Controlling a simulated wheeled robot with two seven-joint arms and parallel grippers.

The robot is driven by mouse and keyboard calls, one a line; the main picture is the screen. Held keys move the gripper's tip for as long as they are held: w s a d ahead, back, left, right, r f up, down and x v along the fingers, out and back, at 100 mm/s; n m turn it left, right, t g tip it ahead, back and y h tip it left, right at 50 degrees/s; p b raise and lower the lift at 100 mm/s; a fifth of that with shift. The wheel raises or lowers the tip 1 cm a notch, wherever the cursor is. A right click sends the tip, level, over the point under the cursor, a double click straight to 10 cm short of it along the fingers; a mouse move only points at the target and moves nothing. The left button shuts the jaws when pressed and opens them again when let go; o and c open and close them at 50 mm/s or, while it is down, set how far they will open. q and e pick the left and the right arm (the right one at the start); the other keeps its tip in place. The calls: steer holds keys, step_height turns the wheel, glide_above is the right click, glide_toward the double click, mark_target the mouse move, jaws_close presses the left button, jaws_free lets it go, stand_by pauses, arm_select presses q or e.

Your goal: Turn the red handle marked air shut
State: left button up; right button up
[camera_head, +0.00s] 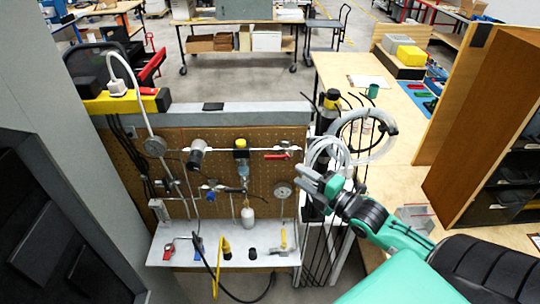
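A red handle (277,156) lies roughly level on the pipework at the upper right of the pegboard panel. A second red handle (169,251) is on the white shelf at the lower left. No marking is readable, so I cannot tell which is marked air. My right gripper (298,177) comes in from the right, in front of the panel's right edge. It is below and to the right of the upper red handle and apart from it. Its grey fingers look spread, with nothing between them. My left gripper is out of view.
The pegboard (265,180) carries pipes, a gauge (283,190) and a hanging white bottle (248,216). Blue (197,243) and yellow (284,241) handles are on the shelf (222,240).

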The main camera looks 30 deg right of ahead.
mark_target(274, 159)
steer(key=p+x, duration=0.4)
steer(key=x, duration=0.6)
steer(key=shift+d+r, duration=0.1)
steer(key=shift+r, duration=0.05)
steer(key=shift+p+x, duration=0.4)
steer(key=shift+x, duration=0.45)
jaws_close()
